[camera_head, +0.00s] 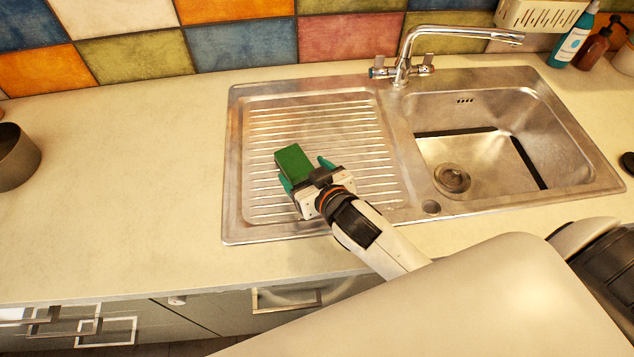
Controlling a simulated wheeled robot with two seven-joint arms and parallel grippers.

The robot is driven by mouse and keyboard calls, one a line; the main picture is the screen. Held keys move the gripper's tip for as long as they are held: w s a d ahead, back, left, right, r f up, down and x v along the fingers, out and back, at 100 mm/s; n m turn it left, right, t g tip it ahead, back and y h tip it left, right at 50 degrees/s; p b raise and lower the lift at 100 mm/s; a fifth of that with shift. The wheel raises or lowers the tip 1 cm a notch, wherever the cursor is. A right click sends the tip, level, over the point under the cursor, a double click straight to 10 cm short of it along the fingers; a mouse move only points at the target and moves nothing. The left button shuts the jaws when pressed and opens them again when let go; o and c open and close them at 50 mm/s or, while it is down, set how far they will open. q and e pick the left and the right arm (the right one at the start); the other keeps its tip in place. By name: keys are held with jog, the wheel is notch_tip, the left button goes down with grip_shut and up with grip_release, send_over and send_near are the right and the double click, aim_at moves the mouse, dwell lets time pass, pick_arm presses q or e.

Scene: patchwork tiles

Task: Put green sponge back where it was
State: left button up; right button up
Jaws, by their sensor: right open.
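The green sponge (294,163) is on or just above the ribbed drainboard (345,125), left of the sink basin. My right gripper (307,175) is at the sponge's near end, with its teal fingers spread apart. One finger is close beside the sponge's left side and the other stands apart to its right. Whether the sponge touches the metal or a finger is hard to tell. My left gripper is not in view.
The sink basin (480,165) with a chrome tap (402,65) is to the right. Bottles (573,38) and a wall caddy (540,15) are at the back right. A dark metal pot (15,158) stands at the left edge. The counter (130,190) between pot and sink is clear.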

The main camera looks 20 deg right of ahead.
jog(key=v, duration=0.6)
jog(key=shift+b, duration=0.3)
jog(key=shift+r, duration=0.1)
